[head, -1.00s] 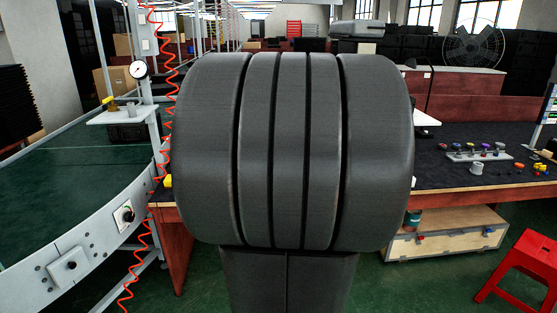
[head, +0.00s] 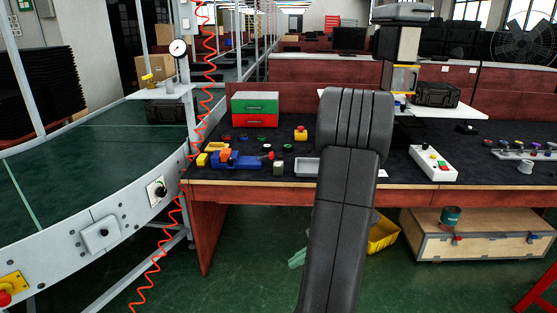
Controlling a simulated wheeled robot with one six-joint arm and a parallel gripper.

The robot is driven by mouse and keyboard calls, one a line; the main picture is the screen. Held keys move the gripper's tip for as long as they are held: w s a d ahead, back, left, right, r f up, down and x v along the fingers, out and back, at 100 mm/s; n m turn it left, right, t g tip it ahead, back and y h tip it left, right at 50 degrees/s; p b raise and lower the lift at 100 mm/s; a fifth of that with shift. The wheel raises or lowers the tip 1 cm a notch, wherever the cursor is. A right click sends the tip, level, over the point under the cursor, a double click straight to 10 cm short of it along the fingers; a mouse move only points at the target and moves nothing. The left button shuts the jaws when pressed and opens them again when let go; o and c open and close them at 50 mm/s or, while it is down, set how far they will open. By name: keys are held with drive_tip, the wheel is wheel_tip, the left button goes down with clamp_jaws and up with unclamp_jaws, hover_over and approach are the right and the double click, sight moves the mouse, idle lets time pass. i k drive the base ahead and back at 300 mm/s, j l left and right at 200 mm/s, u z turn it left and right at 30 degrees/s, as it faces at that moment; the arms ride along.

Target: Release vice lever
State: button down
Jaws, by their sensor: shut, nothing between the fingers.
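A blue vice (head: 237,161) stands on the left part of the dark workbench in the head view. An orange piece (head: 226,154) sits at its left part. At its right end is a lever with a red knob (head: 267,147) and dark parts beside it; its exact position is too small to tell. My dark arm rises in the foreground to the right of the vice, apart from it in the picture. My gripper does not show; the arm's ribbed joint may hide it.
A green and red drawer box (head: 255,109) stands behind the vice. A yellow block (head: 202,160) is left of it, and a grey tray (head: 306,167) right. A white button box (head: 433,163) lies right of my arm. The curved conveyor (head: 65,175) and coiled red hose (head: 206,90) are left.

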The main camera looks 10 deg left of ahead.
sight(270, 155)
drive_tip(key=i+j, duration=0.2)
drive_tip(key=i, duration=0.3)
drive_tip(key=i+j+z, duration=0.15)
drive_tip(key=i, duration=0.35)
drive_tip(key=i+j, duration=0.3)
drive_tip(key=i, duration=0.15)
drive_tip(key=i+j+z, duration=0.1)
drive_tip(key=i, duration=0.4)
drive_tip(key=i+j, duration=0.4)
drive_tip(key=i+z, duration=0.05)
